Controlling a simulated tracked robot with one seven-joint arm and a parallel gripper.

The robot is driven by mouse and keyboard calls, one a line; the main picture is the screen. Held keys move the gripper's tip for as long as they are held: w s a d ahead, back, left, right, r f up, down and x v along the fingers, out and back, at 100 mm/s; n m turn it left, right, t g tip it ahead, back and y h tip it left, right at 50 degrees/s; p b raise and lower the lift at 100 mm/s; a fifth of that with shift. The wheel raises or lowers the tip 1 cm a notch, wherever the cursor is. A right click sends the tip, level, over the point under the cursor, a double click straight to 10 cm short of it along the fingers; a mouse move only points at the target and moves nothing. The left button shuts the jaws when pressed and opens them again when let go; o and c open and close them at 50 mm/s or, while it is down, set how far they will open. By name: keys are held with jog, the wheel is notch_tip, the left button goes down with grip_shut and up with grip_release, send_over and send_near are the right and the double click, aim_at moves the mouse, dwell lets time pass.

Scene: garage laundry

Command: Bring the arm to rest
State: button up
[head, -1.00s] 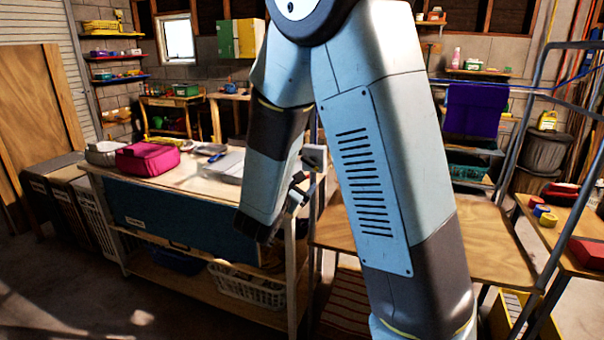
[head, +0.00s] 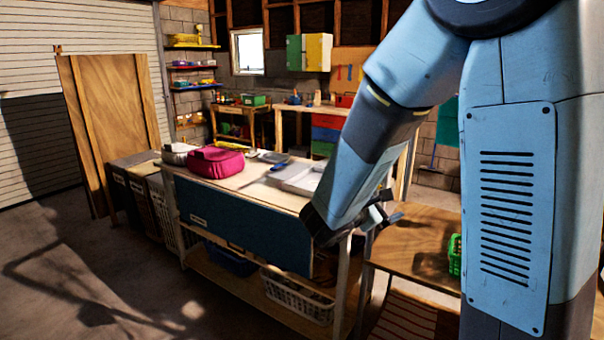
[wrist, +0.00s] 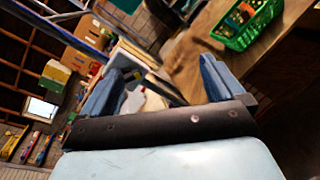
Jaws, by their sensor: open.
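My arm fills the right side of the head view, its elbow bent and its forearm slanting down to the left. My gripper (head: 388,214) is at the low end, beside the right end of the workbench (head: 255,188). In the wrist view my gripper (wrist: 160,88) shows two blue fingers spread wide apart with nothing held between them. Part of the bench's right end is hidden behind my forearm.
A pink bag (head: 216,161) and a pale tray (head: 300,178) are on the workbench. A green basket (head: 455,256) stands on a lower wooden table (head: 415,245); it shows in the wrist view (wrist: 247,24). Floor (head: 110,270) at the left is clear.

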jog(key=s+d+r+m+g+y, duration=0.1)
jog(key=s+d+m+g+y, duration=0.1)
jog(key=s+d+m+g, duration=0.35)
jog(key=s+d+r+m+g+y, duration=0.1)
jog(key=s+d+m+g+y, duration=0.15)
jog(key=s+m, duration=0.55)
jog(key=s+a+r+m+t+y, duration=0.3)
jog(key=s+a+r+m+y, duration=0.2)
jog(key=s+a+r+y, duration=0.1)
jog(key=s+a+y, duration=0.1)
jog(key=s+y, duration=0.1)
jog(key=s, duration=0.1)
jog(key=shift+a, duration=0.35)
